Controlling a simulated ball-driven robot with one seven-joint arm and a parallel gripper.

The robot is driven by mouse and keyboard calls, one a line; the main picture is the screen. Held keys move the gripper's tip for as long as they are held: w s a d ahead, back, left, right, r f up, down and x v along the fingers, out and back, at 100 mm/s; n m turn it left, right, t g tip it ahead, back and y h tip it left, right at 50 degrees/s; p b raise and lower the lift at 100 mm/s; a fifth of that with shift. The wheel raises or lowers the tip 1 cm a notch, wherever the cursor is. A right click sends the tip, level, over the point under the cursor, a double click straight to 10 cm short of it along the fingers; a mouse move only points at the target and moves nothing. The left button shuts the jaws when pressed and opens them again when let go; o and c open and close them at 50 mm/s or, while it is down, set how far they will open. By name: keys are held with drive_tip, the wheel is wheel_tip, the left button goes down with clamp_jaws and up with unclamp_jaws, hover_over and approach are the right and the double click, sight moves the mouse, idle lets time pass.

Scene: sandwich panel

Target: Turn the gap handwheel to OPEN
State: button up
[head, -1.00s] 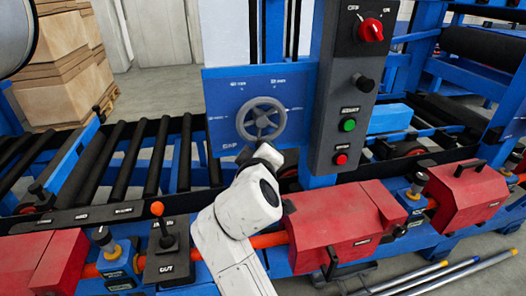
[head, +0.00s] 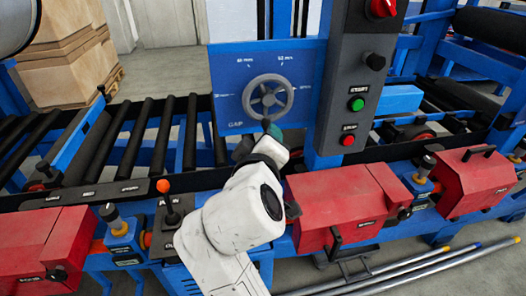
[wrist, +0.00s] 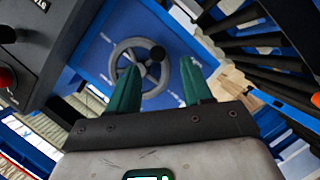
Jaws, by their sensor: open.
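The gap handwheel (head: 268,97) is a grey spoked wheel on a blue panel marked GAP, with scale marks around it. In the head view my gripper (head: 270,130) is just below the wheel's lower rim, mostly hidden by my white arm. I cannot tell whether a finger touches the wheel.
A grey control box (head: 357,90) with a red knob, a black knob and green and red buttons stands right of the wheel. Red housings (head: 340,205) and a lever (head: 167,200) lie in front. Black rollers (head: 140,140) are at left.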

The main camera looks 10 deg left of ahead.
drive_tip(key=shift+v, duration=1.85)
